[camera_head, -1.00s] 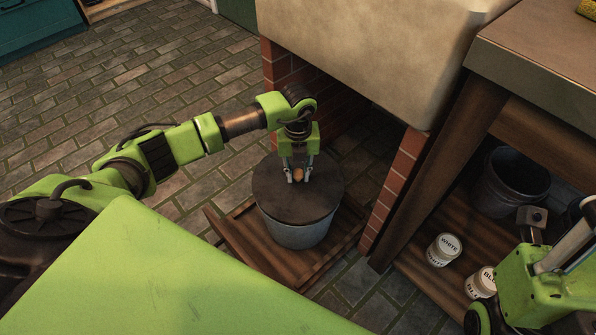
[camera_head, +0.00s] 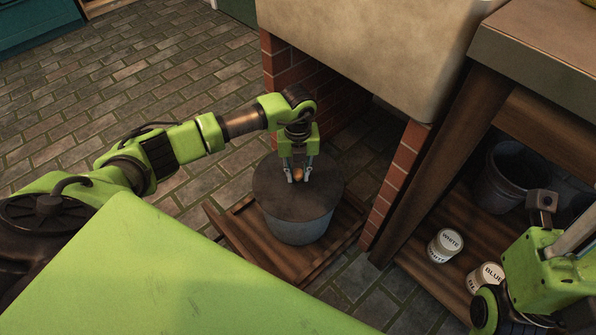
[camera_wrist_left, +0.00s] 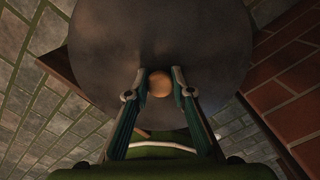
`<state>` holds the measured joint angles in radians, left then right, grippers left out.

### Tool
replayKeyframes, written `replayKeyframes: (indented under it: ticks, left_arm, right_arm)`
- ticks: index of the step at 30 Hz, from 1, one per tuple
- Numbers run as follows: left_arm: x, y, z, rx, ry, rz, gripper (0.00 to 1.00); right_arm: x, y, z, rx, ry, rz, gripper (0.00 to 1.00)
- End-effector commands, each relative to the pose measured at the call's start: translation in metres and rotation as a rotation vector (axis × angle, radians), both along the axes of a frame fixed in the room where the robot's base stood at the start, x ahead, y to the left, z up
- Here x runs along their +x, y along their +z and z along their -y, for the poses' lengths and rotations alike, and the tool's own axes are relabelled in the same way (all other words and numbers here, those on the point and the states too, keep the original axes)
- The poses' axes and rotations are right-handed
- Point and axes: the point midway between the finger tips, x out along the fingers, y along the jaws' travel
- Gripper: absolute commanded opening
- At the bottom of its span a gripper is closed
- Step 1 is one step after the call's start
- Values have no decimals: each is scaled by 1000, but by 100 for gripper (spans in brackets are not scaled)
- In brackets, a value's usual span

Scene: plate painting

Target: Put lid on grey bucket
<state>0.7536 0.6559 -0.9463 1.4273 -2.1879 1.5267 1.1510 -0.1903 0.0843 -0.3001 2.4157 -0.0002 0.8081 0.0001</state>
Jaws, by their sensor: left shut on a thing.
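The lid (camera_head: 275,196) is a dark round disc with a small orange-brown knob (camera_head: 298,174). It lies over the top of the grey bucket (camera_head: 300,230), which stands on a wooden board on the floor. I cannot tell whether the lid is fully seated on the rim. My left gripper (camera_head: 299,177) points down, shut on the lid's knob. In the left wrist view the knob (camera_wrist_left: 160,84) sits between the two fingertips, with the lid (camera_wrist_left: 150,40) behind it. My right arm shows at the lower right; its fingertips are not clearly seen.
The wooden board (camera_head: 250,236) lies under the bucket. A brick pillar (camera_head: 398,180) and a stone sink (camera_head: 370,50) stand close on the right. Floor at left is clear.

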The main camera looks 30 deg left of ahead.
Motion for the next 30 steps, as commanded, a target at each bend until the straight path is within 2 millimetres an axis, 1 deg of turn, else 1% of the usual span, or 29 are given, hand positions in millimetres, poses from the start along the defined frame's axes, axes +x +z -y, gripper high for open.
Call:
replayKeyframes:
  ticks: [5, 6, 7, 8, 15, 17, 18, 26, 30]
  left_arm:
    - [0, 0, 0, 0, 0, 1, 0]
    - [0, 0, 0, 0, -1, 1, 32]
    - [0, 0, 0, 0, -1, 1, 40]
    - [0, 0, 0, 0, -1, 1, 42]
    - [0, 0, 0, 0, -1, 1, 42]
    - [0, -1, 0, 0, -1, 0, 56]
    - [0, -1, 0, 0, -1, 0, 61]
    - [0, 0, 0, 0, 0, 0, 61]
    - [0, 5, 0, -1, 0, 1, 61]
  right_arm:
    - [0, 0, 0, -1, 0, -2, 39]
    - [0, 0, 0, -1, 0, -2, 39]
    - [0, 0, 0, -1, 0, -2, 39]
    - [0, -1, 0, -1, 0, -2, 39]
    - [0, -1, 0, 0, 1, -2, 39]
    - [0, -1, 0, 0, 1, -2, 39]
    - [0, -1, 0, 0, 1, -2, 39]
    - [0, -1, 0, 0, 0, -1, 39]
    - [0, 0, 0, 0, 0, -10, 39]
